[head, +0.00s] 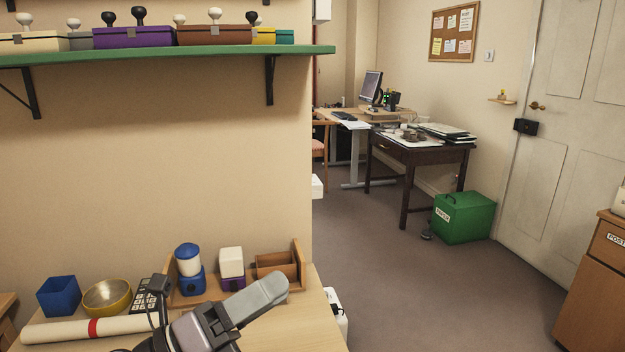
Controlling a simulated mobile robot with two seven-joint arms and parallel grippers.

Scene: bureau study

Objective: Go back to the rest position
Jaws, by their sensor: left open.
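My left gripper (240,308) shows at the bottom of the head view, over the right part of the wooden desk top (318,312). It is open and I see nothing held in it. One grey finger reaches up and to the right, in front of the wooden desk organiser. The rest of my left arm is cut off by the bottom edge. My right gripper is not in view.
Near the gripper are a dark keypad device (146,298), a yellow bowl (107,297), a blue pot (58,296), a white roll (62,330) and an organiser (299,258). A green shelf (180,52) juts out above. Open floor (410,290) lies right.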

